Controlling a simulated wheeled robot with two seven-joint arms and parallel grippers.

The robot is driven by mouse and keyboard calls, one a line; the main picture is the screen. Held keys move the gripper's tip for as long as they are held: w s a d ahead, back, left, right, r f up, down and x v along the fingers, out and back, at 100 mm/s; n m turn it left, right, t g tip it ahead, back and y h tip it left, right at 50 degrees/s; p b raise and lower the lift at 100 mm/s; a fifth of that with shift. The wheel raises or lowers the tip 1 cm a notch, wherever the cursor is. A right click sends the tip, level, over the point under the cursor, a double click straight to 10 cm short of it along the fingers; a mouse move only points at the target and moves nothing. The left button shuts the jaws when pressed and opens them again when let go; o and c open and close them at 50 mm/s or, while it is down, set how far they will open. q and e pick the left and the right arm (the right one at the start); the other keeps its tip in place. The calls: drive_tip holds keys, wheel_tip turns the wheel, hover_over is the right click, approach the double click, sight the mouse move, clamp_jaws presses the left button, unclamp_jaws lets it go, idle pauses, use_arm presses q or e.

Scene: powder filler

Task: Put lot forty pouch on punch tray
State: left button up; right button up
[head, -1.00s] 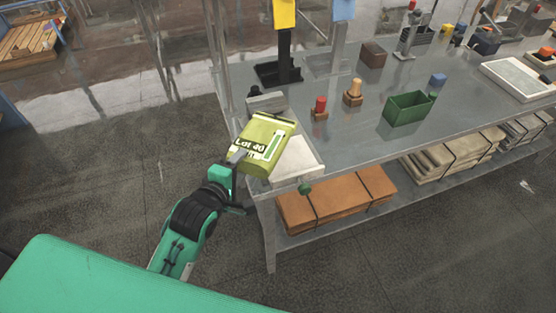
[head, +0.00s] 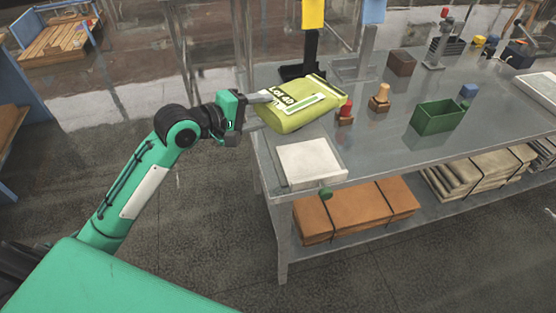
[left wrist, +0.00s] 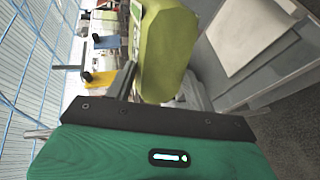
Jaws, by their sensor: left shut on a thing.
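The yellow-green pouch (head: 318,97) has "Lot 40" on a dark label and also fills the upper middle of the left wrist view (left wrist: 168,50). My left gripper (head: 260,98) is shut on one end of it. The pouch is held tilted over the left end of the grey table. A shallow tray with a white top (head: 310,162) is at the table's front left corner, below and in front of the pouch. It also shows in the left wrist view (left wrist: 248,35). I cannot tell whether it is the punch tray. My right gripper is not in view.
A red-topped stamp (head: 346,110), a wooden-knobbed stamp (head: 379,98) and a green open box (head: 438,115) stand right of the pouch. A black stand with a yellow top (head: 312,40) rises behind. Brown bundles (head: 355,210) lie on the lower shelf.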

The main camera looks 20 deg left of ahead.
use_arm(q)
wheel_tip(320, 180, down, 17)
drive_tip(key=shift+r, duration=0.2)
drive_tip(key=o, duration=0.9)
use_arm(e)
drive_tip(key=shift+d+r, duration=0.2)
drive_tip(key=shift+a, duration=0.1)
use_arm(q)
drive_tip(key=b+v, duration=0.1)
drive_tip(key=v, duration=1.1)
drive_tip(key=shift+b, duration=0.3)
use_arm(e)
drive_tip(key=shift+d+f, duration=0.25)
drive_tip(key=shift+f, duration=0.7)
